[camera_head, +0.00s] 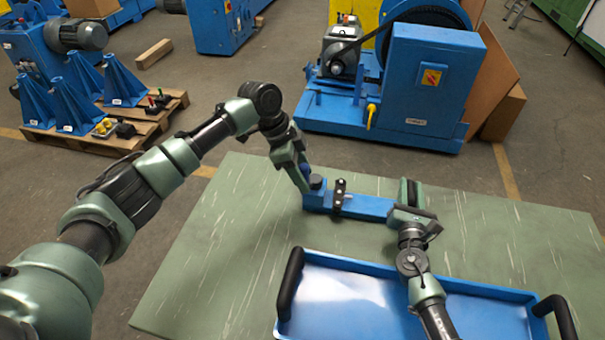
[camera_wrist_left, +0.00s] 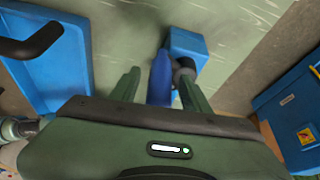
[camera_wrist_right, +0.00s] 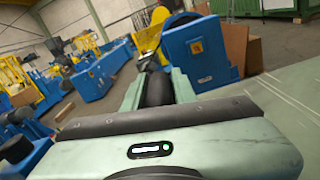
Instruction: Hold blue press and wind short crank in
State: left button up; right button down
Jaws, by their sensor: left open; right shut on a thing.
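The blue press (camera_head: 365,207) lies as a long blue block on the green table; its end also shows in the left wrist view (camera_wrist_left: 187,43). A dark upright bracket (camera_head: 340,194) stands on it. A blue grip (camera_wrist_left: 160,78), seemingly the crank's handle, rises at the press's left end. My left gripper (camera_head: 304,182) is open, with this grip between its fingers. My right gripper (camera_head: 411,195) is at the press's right end, shut on a dark cylinder (camera_wrist_right: 157,90). The fingers hide where this cylinder joins the press. The crank arm is mostly hidden.
A blue tray (camera_head: 345,262) with black handles stands on the table's near side, under my right arm. The green table (camera_head: 215,250) is bare at left and right. Behind it, a large blue machine (camera_head: 430,80) and a pallet (camera_head: 150,125) stand on the floor.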

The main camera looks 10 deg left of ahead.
pick_arm(q)
jog(key=v, duration=1.2)
pick_arm(e)
jog(key=c, duration=1)
grip_release()
jog(key=shift+d, duration=0.1)
jog(key=shift+c, duration=0.2)
